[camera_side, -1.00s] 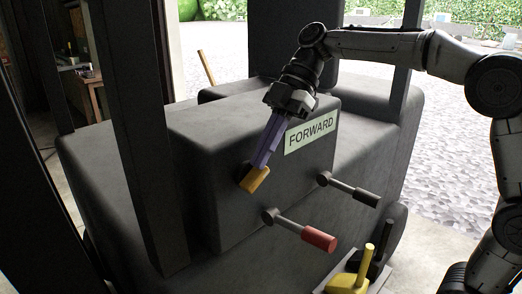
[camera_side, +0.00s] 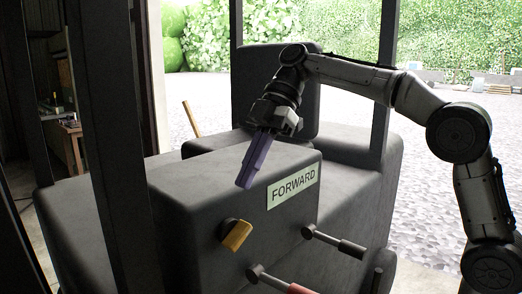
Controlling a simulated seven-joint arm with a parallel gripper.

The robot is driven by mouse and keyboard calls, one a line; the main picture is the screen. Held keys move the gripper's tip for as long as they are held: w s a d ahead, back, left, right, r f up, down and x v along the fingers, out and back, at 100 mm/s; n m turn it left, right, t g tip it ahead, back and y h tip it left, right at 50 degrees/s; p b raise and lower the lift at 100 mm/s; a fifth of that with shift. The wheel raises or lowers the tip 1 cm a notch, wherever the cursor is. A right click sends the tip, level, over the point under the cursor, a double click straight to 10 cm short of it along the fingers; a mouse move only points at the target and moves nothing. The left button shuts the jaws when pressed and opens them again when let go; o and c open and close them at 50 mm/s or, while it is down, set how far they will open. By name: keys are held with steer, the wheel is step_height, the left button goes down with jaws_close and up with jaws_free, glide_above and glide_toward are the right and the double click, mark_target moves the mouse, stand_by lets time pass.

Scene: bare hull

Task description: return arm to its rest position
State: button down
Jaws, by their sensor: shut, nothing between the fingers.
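My gripper (camera_side: 243,184) has purple fingers that are shut with nothing between them. It points down and a little left, in front of the upper face of the dark console (camera_side: 190,215). A yellow-orange lever (camera_side: 237,235) sticks out of the console face below the fingertips, with a clear gap between them. My arm reaches in from the right side of the picture, bent at the elbow.
A FORWARD label (camera_side: 293,186) is on the console, right of my fingers. A black-handled lever (camera_side: 350,248) and a red-handled lever (camera_side: 300,288), partly cut off, stick out below. Dark upright posts (camera_side: 105,150) stand left and right (camera_side: 385,80). Gravel ground lies behind.

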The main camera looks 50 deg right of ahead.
steer(key=v, duration=0.5)
steer(key=shift+d+f, duration=0.15)
steer(key=shift+f, duration=0.05)
steer(key=s+f+m+t+h, duration=0.2)
steer(key=s+m, duration=0.1)
steer(key=s, duration=1.1)
steer(key=s+d+f+m+t+h, duration=0.1)
steer(key=s+d+f+m+h, duration=0.1)
steer(key=f+m, duration=0.5)
steer(key=s+d+f+m+t+h, duration=0.2)
steer(key=d+f+m, duration=0.4)
steer(key=f, duration=0.7)
steer(key=shift+s+d+f+m+t+h, duration=0.2)
steer(key=shift+s+d+m+t+h, duration=0.1)
steer(key=shift+s+m+h, duration=0.65)
